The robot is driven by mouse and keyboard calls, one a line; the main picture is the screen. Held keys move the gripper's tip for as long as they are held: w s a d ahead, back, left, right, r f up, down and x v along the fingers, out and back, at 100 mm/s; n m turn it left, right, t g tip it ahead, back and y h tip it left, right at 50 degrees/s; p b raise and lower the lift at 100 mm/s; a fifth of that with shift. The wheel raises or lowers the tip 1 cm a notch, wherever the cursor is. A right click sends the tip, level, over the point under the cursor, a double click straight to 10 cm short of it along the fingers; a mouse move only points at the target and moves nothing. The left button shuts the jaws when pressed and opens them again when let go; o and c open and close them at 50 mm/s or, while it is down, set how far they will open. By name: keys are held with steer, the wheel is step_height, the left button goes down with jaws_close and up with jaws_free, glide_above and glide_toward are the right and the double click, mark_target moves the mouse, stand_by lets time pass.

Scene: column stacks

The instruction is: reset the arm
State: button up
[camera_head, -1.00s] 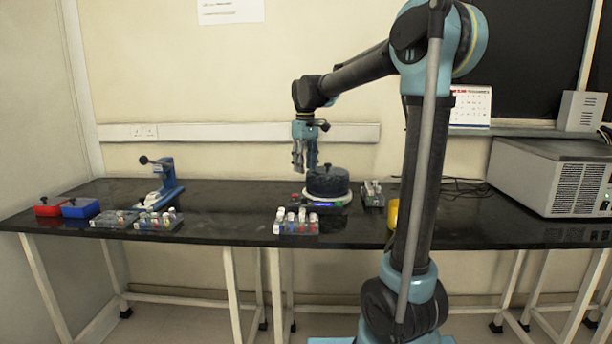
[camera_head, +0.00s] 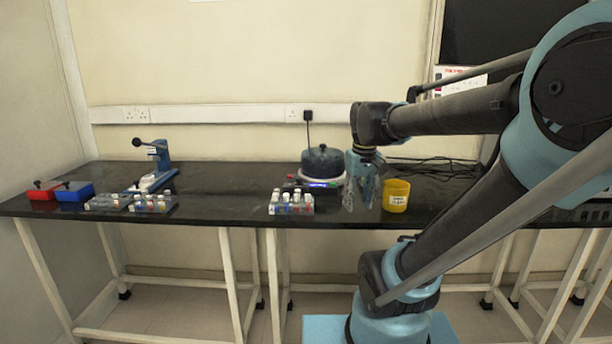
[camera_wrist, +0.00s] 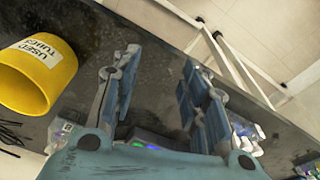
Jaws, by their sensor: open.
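My gripper (camera_head: 360,195) hangs fingers-down over the black bench, left of the yellow cup and in front of the round dark-lidded device. In the wrist view my gripper (camera_wrist: 158,88) has its two fingers well apart with nothing between them. My arm reaches in from the right of the head view, its base standing in front of the bench.
The yellow cup (camera_head: 396,196), labelled for used tubes, stands close to my gripper; it also shows in the wrist view (camera_wrist: 48,78). The dark-lidded device (camera_head: 323,163) is behind. A tube rack (camera_head: 291,205) stands left. Blue press (camera_head: 158,165), red box (camera_head: 43,191) and blue box (camera_head: 74,192) are far left.

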steer(key=s+d+f+m, duration=0.3)
steer(key=s+d+f, duration=0.1)
steer(key=s+f, duration=0.6)
steer(key=shift+f+t, duration=0.4)
steer(key=shift+f, duration=0.25)
